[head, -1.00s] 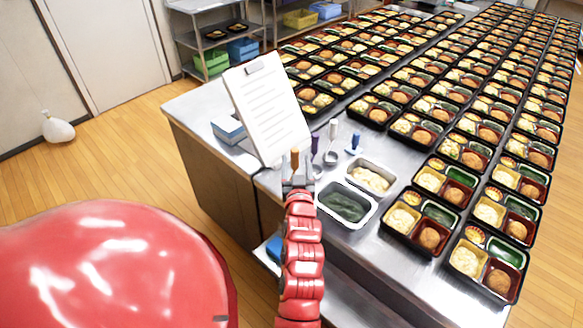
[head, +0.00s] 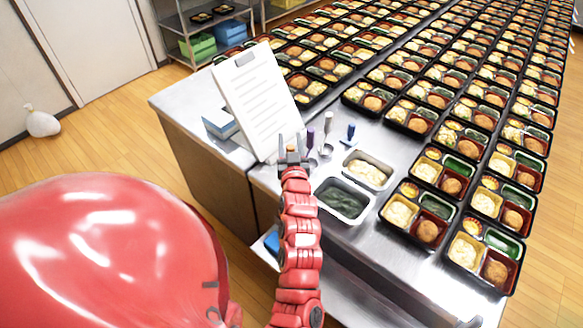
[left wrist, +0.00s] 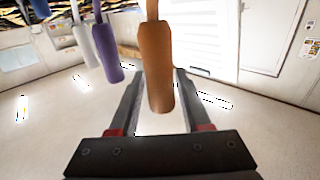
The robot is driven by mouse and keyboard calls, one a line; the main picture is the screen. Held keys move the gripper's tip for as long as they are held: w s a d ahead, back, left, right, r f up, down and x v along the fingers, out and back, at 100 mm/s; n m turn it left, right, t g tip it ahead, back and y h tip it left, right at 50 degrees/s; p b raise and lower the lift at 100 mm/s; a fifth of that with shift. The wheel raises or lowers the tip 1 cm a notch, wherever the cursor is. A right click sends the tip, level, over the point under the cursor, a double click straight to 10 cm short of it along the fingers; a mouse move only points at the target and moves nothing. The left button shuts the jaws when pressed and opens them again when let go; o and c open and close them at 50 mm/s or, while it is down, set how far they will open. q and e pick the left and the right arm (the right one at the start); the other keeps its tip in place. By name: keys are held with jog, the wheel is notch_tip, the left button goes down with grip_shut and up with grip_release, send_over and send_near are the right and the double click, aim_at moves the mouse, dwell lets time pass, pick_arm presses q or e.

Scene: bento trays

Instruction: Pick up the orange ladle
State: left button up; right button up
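The orange ladle's handle (left wrist: 156,65) hangs down large in the middle of the left wrist view, between the two fingers of my left gripper (left wrist: 160,72). The fingers stand apart, and I cannot tell whether either touches the handle. In the head view my left gripper (head: 292,143) is above the steel counter (head: 342,242), in front of the white clipboard, and it mostly hides the orange ladle. The ladle's bowl is not visible. My right gripper is not in view.
Close to the right stand ladles with purple (head: 311,137), white (head: 328,122) and blue (head: 350,131) handles. A clipboard (head: 256,100) leans behind my gripper. Steel pans of greens (head: 322,207) and pale food (head: 346,174) sit nearby. Many bento trays (head: 387,217) fill the right.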

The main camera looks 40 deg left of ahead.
pick_arm(q)
jog(key=shift+w+a+f, duration=0.15)
jog(key=shift+a+f, duration=0.1)
jog(key=shift+a, duration=0.05)
grip_shut()
jog(key=shift+d, duration=0.1)
dwell(0.7)
